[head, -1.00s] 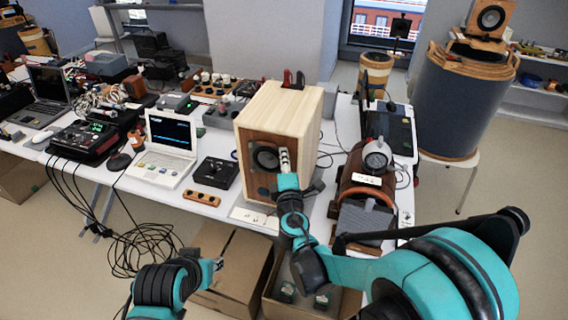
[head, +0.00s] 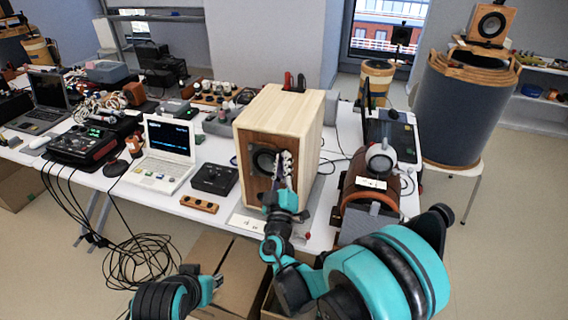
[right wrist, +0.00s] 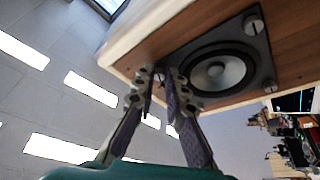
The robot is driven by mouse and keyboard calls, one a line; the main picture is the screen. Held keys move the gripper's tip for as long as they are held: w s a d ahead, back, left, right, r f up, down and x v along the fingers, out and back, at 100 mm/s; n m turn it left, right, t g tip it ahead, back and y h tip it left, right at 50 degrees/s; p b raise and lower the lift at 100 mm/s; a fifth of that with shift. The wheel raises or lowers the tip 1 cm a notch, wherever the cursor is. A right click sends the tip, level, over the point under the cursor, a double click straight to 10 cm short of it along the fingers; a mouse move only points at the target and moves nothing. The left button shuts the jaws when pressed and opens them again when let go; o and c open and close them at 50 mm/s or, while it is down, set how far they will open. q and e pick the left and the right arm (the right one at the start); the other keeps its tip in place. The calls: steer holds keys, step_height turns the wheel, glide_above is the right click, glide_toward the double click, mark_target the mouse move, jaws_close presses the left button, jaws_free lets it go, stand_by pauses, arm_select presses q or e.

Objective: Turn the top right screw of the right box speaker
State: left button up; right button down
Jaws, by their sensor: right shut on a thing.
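The wooden box speaker (head: 300,116) stands upright on the table, its brown front with a black round driver (head: 264,160) facing me. In the right wrist view the driver (right wrist: 214,72) sits in a dark square plate, with slotted screws (right wrist: 255,24) and (right wrist: 270,87) at two corners. My right gripper (head: 285,162) is at the upper right of the driver. Its fingertips (right wrist: 159,78) are shut on a screw at a plate corner, which the fingers mostly hide. My left gripper (head: 217,283) hangs low at the bottom left, away from the speaker; its fingers are too small to judge.
A white laptop (head: 168,152), a black box (head: 214,179) and a wooden block (head: 199,203) lie left of the speaker. A brown rounded case (head: 372,182) stands close on the right. Cardboard boxes (head: 238,270) are below the table's front edge.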

steer(key=m+g+h+p, duration=0.1)
steer(key=m+g+h, duration=0.1)
steer(key=m, duration=0.7)
steer(key=a+m+g+h+p, duration=0.1)
steer(key=m+g+h, duration=0.1)
steer(key=m+h, duration=0.3)
steer(key=m+g+h+p, duration=0.1)
steer(key=m+h, duration=0.2)
steer(key=m, duration=1.1)
steer(key=shift+w+a+r+g+h, duration=0.2)
steer(key=shift+w+a+g+h, duration=0.1)
steer(key=shift+g+h, duration=0.1)
steer(key=c, duration=1.8)
jaws_free()
steer(key=shift+c, duration=0.2)
